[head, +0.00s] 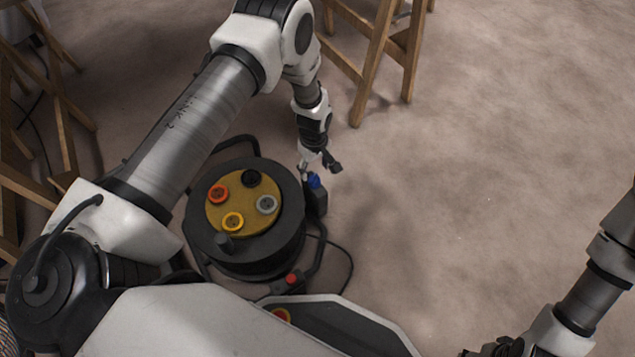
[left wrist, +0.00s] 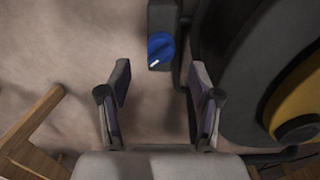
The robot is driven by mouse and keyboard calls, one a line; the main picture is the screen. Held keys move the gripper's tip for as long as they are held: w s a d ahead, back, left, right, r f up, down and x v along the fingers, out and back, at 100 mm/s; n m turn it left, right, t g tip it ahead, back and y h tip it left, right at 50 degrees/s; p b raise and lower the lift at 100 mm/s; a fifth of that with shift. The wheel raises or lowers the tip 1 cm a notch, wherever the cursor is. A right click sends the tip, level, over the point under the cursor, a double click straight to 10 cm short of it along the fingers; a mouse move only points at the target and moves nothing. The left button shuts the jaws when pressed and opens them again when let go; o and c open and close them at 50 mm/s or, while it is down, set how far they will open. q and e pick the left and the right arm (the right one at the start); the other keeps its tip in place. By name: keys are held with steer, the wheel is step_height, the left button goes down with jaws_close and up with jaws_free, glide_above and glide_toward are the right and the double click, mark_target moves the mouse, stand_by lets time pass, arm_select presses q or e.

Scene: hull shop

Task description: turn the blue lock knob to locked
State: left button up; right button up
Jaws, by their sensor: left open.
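The blue lock knob (head: 314,181) sits on a small dark box (head: 317,203) at the right side of a cable reel (head: 290,243). In the left wrist view the knob (left wrist: 161,48) is round, with a pale pointer mark slanting down to the left. My left gripper (head: 320,168) is just beyond the knob in the head view. In the left wrist view my left gripper (left wrist: 160,82) is open and empty, its fingers apart, with the knob ahead of the fingertips and not touched. My right arm shows at the lower right; its fingertips cannot be made out.
The reel has a yellow face (head: 243,207) with several coloured sockets and a black tube frame. A cable (head: 347,262) lies on the floor beside it. Wooden trestles (head: 378,60) stand at the back and left. The floor to the right is clear.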

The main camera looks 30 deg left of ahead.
mark_target(314, 177)
arm_select(q)
step_height(314, 177, down, 6)
steer(key=shift+r+b, duration=0.2)
steer(key=shift+b, duration=0.9)
steer(key=shift+r, duration=0.1)
arm_select(e)
step_height(314, 177, down, 3)
steer(key=shift+r, duration=0.1)
arm_select(q)
steer(key=c, duration=1.2)
steer(key=shift+o, duration=0.2)
